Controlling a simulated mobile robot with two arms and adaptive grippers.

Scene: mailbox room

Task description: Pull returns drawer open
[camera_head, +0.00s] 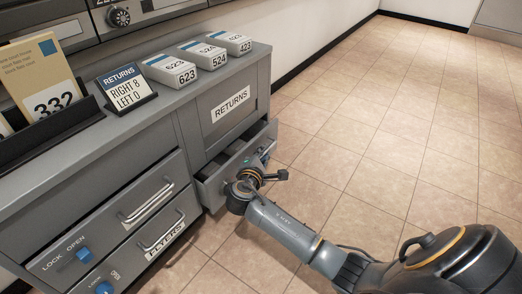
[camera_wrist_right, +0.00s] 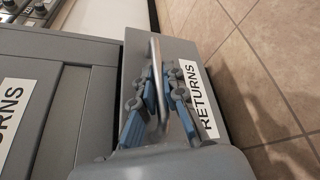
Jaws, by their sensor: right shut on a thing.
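The returns drawer (camera_head: 211,191) is the lower right drawer of the grey cabinet. It stands partly out, and a strip of its inside shows behind the front. In the wrist view its front (camera_wrist_right: 190,52) carries a white RETURNS label (camera_wrist_right: 199,100). My right gripper (camera_head: 249,168) is at the drawer front. In the wrist view its blue-padded fingers (camera_wrist_right: 160,95) are shut on the metal bar handle (camera_wrist_right: 155,60), one on each side of it. My arm and gripper hide part of the drawer front in the head view. My left gripper is not in view.
A fixed RETURNS panel (camera_head: 230,104) is above the drawer. Two drawers with bar handles and blue lock knobs (camera_head: 84,254) are at the left. A sign (camera_head: 124,86), numbered boxes (camera_head: 171,70) and a card holder stand on top. The tiled floor (camera_head: 370,120) is clear.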

